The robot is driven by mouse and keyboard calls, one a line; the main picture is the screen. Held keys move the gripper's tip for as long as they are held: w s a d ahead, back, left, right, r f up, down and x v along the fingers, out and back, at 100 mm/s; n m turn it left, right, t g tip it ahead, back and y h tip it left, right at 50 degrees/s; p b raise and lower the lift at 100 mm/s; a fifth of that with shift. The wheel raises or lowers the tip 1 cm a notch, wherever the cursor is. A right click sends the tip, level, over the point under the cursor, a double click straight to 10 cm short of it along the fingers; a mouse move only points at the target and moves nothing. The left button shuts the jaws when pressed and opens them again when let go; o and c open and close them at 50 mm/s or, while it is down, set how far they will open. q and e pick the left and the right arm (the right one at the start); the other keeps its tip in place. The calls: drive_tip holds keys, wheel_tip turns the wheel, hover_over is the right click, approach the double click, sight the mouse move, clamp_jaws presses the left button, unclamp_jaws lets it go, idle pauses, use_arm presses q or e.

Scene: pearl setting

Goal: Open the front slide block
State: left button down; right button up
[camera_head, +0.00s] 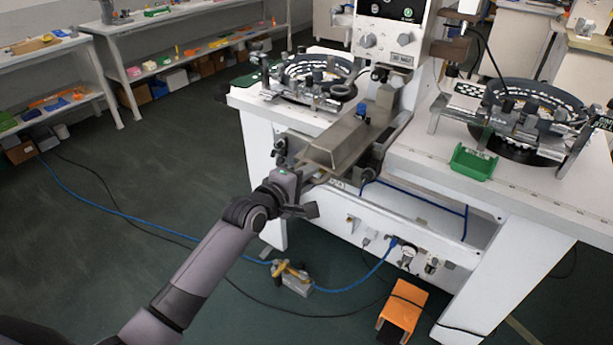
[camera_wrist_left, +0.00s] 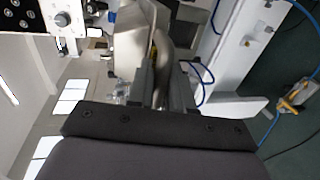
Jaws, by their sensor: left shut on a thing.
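The front slide block is a grey-beige metal housing (camera_head: 338,147) at the front middle of the white machine table in the head view. It also shows at the top of the left wrist view (camera_wrist_left: 130,42). A curved metal handle (camera_wrist_left: 166,40) projects from it. My left gripper (camera_head: 312,182) is at the block's front end, near the table's front edge. In the left wrist view its two fingers (camera_wrist_left: 163,85) are closed around the handle. The grasped part is partly hidden between the fingers. My right gripper is in neither view.
Round feeder bowls stand left (camera_head: 310,78) and right (camera_head: 535,115) of the block. A green bin (camera_head: 473,162) sits on the white table (camera_head: 430,165). A yellow-and-grey device (camera_head: 292,278) and an orange pedal (camera_head: 402,308) are on the floor. Open floor lies left of the table.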

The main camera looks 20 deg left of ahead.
use_arm(q)
drive_tip(key=c, duration=1.2)
unclamp_jaws()
drive_tip(key=shift+v, duration=3.55)
drive_tip(key=s+a+f+m+g+y, duration=0.1)
drive_tip(key=s+f+m, duration=0.4)
drive_tip(key=s, duration=0.3)
drive_tip(key=s+a+f+m+g+y, duration=0.1)
drive_tip(key=s+f+m, duration=0.5)
drive_tip(key=s+f, duration=0.2)
drive_tip(key=s+a+f+m+g+y, duration=0.1)
drive_tip(key=s+f+m+g, duration=0.1)
drive_tip(key=s+f+m, duration=0.3)
drive_tip(key=shift+s+f, duration=0.3)
drive_tip(key=shift+s, duration=0.5)
drive_tip(key=shift+s+f, duration=0.25)
drive_tip(key=shift+s, duration=0.5)
drive_tip(key=shift+s+f, duration=0.3)
drive_tip(key=shift+s, duration=0.5)
